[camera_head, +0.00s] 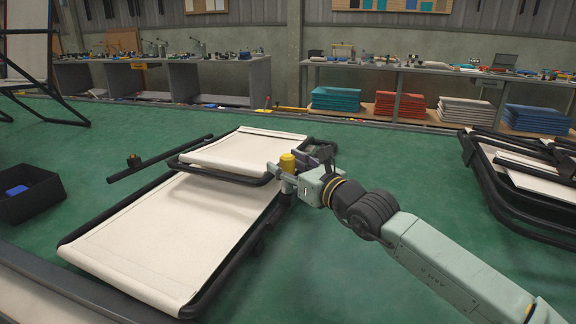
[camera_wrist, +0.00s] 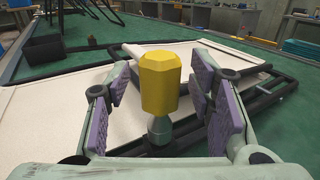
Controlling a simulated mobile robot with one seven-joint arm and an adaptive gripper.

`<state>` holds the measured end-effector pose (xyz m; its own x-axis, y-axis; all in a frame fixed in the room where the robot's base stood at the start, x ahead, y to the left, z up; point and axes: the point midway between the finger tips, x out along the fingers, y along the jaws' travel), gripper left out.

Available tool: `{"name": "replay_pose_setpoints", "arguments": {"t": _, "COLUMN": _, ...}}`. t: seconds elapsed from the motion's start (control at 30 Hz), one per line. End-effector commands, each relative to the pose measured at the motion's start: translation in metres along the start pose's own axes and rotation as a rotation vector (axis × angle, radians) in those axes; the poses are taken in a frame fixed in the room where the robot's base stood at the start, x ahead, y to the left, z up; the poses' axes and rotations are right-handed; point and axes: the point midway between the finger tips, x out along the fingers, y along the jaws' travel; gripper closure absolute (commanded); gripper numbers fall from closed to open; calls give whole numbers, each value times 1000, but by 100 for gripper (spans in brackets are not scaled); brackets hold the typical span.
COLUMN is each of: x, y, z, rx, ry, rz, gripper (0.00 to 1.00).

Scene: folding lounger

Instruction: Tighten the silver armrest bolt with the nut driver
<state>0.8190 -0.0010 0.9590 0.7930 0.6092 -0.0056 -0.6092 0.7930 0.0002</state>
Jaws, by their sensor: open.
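The nut driver has a yellow faceted handle (camera_wrist: 160,85) and a short grey part below it. It stands upright at the lounger's right side, and its yellow top also shows in the head view (camera_head: 287,162). My gripper (camera_wrist: 162,95) is open, with one purple-padded finger on each side of the handle and visible gaps between. In the head view my gripper (camera_head: 300,172) reaches in from the right. The folding lounger (camera_head: 150,245) has cream fabric and black tubes.
A black tube with a small knob (camera_head: 134,162) lies left of the lounger. A black bin (camera_head: 28,195) with something blue inside is at far left. More folded frames (camera_head: 520,180) are at right. Benches and coloured stacks line the back.

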Motion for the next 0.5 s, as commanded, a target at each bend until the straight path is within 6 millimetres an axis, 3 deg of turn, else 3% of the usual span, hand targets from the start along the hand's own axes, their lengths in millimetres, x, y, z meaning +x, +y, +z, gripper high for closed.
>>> {"name": "replay_pose_setpoints", "arguments": {"t": 0.27, "x": -16, "y": -1, "z": 0, "rx": 0, "ry": 2, "rz": -1, "gripper": 51}}
{"name": "replay_pose_setpoints", "arguments": {"t": 0.5, "x": -59, "y": -2, "z": 0, "rx": 7, "ry": -4, "rz": -4, "gripper": 51}}
